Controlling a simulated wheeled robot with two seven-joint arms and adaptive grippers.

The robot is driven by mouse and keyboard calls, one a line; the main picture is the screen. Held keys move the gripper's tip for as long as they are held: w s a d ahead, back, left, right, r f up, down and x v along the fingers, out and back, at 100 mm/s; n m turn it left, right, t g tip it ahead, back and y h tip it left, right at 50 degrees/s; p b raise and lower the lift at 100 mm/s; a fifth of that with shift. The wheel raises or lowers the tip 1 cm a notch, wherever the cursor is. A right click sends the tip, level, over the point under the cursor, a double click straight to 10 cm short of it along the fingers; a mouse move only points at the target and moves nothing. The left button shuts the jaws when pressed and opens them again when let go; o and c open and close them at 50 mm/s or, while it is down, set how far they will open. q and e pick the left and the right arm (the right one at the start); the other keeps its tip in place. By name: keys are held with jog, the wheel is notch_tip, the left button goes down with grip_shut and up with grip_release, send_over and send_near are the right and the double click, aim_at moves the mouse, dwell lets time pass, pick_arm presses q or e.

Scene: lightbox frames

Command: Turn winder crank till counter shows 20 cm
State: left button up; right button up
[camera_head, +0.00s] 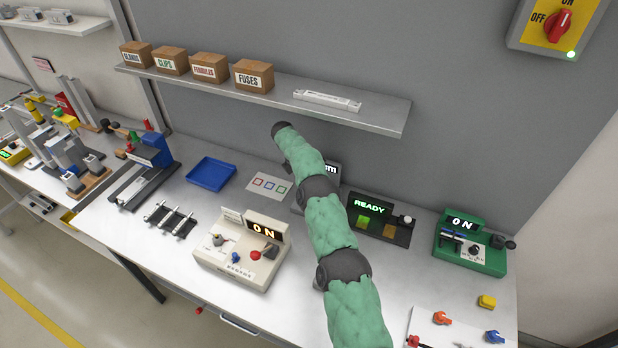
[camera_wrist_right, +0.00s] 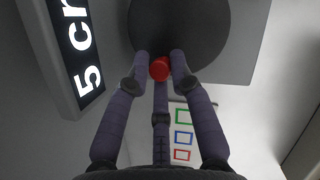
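The winder is mostly hidden behind my right arm in the head view; part of its counter (camera_head: 333,169) shows, with an "m". In the right wrist view the counter (camera_wrist_right: 82,48) reads "5 c" with the last letter cut off by the frame edge. The dark round crank disc (camera_wrist_right: 185,28) fills the top, with a red crank knob (camera_wrist_right: 159,69) at its lower edge. My right gripper (camera_wrist_right: 160,58) has its fingers around the knob, seemingly touching it on both sides. The gripper is not visible in the head view. My left gripper is in neither view.
A cream "ON" box (camera_head: 243,253) stands left of my arm, a "READY" unit (camera_head: 379,219) and green "ON" box (camera_head: 468,243) to the right. A blue tray (camera_head: 210,173) and a marked card (camera_head: 269,185) lie behind. A shelf (camera_head: 385,113) overhangs the bench.

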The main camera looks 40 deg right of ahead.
jog(key=o, duration=0.3)
jog(key=shift+s+d, duration=0.15)
jog(key=shift+s, duration=0.2)
jog(key=shift+w, duration=0.15)
